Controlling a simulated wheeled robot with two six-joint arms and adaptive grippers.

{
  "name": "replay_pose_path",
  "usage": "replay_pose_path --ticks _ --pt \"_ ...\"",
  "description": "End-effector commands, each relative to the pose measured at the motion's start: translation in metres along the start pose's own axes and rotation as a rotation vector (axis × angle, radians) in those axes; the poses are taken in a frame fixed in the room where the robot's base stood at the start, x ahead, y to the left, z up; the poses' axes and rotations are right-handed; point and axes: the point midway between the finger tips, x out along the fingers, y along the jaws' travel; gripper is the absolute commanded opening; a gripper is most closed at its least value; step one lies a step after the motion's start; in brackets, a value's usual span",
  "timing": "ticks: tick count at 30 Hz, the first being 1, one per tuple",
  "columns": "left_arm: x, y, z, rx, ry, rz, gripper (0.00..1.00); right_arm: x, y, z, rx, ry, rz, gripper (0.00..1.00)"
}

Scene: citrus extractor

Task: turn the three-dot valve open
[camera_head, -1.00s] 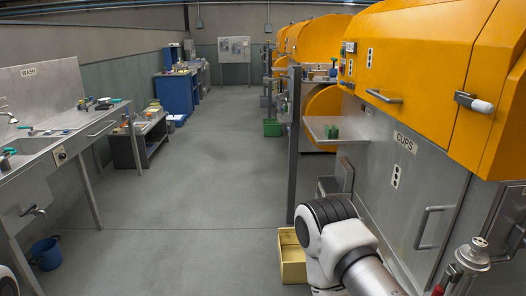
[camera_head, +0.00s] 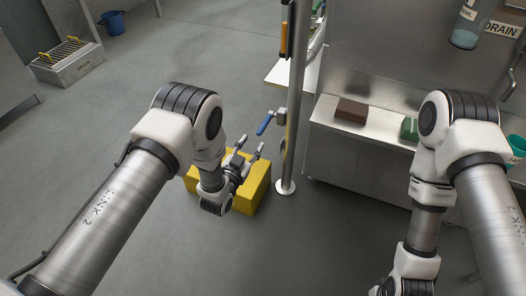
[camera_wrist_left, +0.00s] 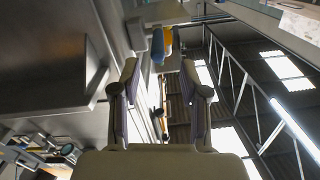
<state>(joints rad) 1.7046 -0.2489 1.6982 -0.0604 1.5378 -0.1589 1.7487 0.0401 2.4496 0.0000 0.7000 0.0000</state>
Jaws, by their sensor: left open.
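A valve with a blue lever handle (camera_head: 266,124) and grey body (camera_head: 281,115) sits on the left side of a metal post in the head view. No dots can be made out, so I cannot tell if it is the three-dot valve. My left gripper (camera_head: 251,150) is open and empty, just below and left of the blue handle, apparently apart from it. In the left wrist view its two fingers (camera_wrist_left: 162,85) are spread, with a blue and yellow part (camera_wrist_left: 161,42) beyond them. My right gripper is mostly cut off at the bottom edge of the head view.
The upright metal post (camera_head: 293,110) stands on a round floor base. A yellow crate (camera_head: 255,190) lies beneath my left gripper. A metal counter (camera_head: 385,131) to the right holds a brown block (camera_head: 351,110) and a green item (camera_head: 409,128). The floor at left is mostly clear.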

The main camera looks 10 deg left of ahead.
Motion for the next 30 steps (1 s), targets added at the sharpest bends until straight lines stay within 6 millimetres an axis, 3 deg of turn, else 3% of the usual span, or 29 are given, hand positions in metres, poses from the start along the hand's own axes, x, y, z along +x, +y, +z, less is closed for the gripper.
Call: replay_pose_path --ticks 1,5,15,24,28,30 --pt "0.005 0.003 0.003 0.004 0.026 0.001 0.44 0.010 0.000 -0.001 -0.001 0.002 0.000 0.40" --pt "0.019 0.004 -0.002 0.007 0.043 0.002 0.44 0.013 0.000 -0.001 -0.001 0.003 0.000 0.40" --pt "0.077 0.004 -0.003 0.005 0.038 0.001 0.44 0.041 0.000 -0.001 0.000 0.001 0.000 0.40" --pt "0.083 0.003 -0.006 0.005 0.034 0.001 0.44 0.040 0.000 -0.001 0.000 0.001 0.000 0.40" --pt "0.083 0.003 -0.006 0.005 0.034 0.002 0.00 0.040 0.000 -0.001 0.000 0.001 0.000 0.40" --pt "0.083 0.003 -0.006 0.005 0.034 0.002 0.00 0.040 0.000 -0.001 0.000 0.001 0.000 0.40"
